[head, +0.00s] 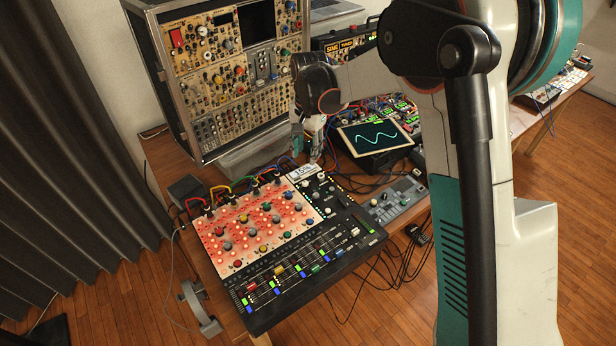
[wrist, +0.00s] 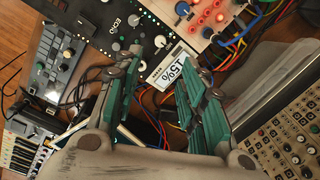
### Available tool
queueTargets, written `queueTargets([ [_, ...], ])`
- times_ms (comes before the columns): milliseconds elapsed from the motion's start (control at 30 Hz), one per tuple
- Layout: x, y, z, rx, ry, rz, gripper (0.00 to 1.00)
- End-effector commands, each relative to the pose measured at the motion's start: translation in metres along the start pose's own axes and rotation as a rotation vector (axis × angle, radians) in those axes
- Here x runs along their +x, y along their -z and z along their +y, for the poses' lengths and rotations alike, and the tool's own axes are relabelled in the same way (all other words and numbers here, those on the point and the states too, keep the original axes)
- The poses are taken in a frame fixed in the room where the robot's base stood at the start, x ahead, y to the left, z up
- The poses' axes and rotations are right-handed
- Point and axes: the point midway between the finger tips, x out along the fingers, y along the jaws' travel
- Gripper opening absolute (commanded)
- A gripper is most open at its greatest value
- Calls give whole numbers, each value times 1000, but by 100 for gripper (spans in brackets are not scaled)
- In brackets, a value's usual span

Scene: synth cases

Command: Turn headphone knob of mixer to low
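The mixer (head: 350,244) lies on the desk, with a lit red panel of coloured knobs and a row of faders at its front. A small white display (head: 303,172) at its back edge reads about 15%; it also shows upside down in the wrist view (wrist: 171,72). Pale knobs (head: 321,177) sit beside the display, one of them near it in the wrist view (wrist: 160,41). I cannot read which knob is the headphone one. My gripper (head: 309,155) is above the mixer's back edge. In the wrist view its fingers (wrist: 162,62) are apart, with nothing held between them.
A modular synth case (head: 220,75) stands behind the mixer. Cables run along the mixer's back edge. Wooden floor (head: 120,290) is open at front left.

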Motion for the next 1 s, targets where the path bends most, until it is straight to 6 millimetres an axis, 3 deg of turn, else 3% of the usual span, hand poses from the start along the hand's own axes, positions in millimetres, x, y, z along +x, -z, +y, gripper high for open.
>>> queueTargets([
  [400, 81, 0, 0, -1, 1, 1, 38],
  [600, 112, 0, 0, -1, 1, 1, 38],
  [1000, 127, 0, 0, -1, 1, 1, 38],
])
